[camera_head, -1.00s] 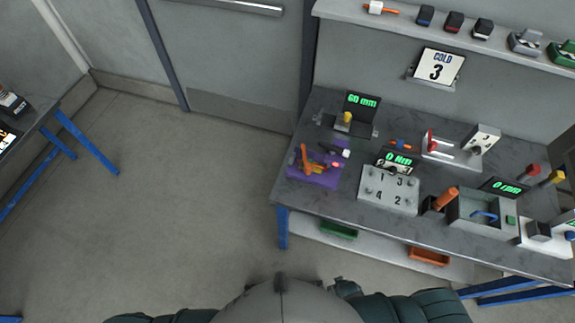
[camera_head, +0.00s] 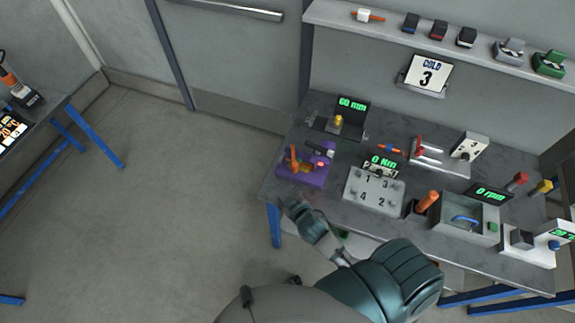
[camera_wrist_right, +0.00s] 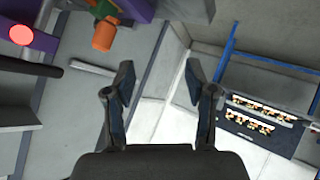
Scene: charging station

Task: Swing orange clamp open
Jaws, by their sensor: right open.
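The orange clamp (camera_head: 294,159) stands on a purple fixture (camera_head: 316,178) at the left end of the workbench. In the right wrist view, an orange end (camera_wrist_right: 104,35), which looks like part of the clamp, hangs at the top left near purple parts (camera_wrist_right: 45,42) and a glowing red button (camera_wrist_right: 21,35). My right gripper (camera_head: 286,201) is just in front of the fixture, by the table's front left corner, apart from the clamp. In the wrist view, its two fingers (camera_wrist_right: 159,80) are spread with nothing between them. My left gripper is not in view.
A numbered plate (camera_head: 374,207) sits right of the fixture. A small stand with a yellow knob (camera_head: 338,120) is behind it. A grey tray with a blue handle (camera_head: 465,221) is farther right. The floor left of the table is clear.

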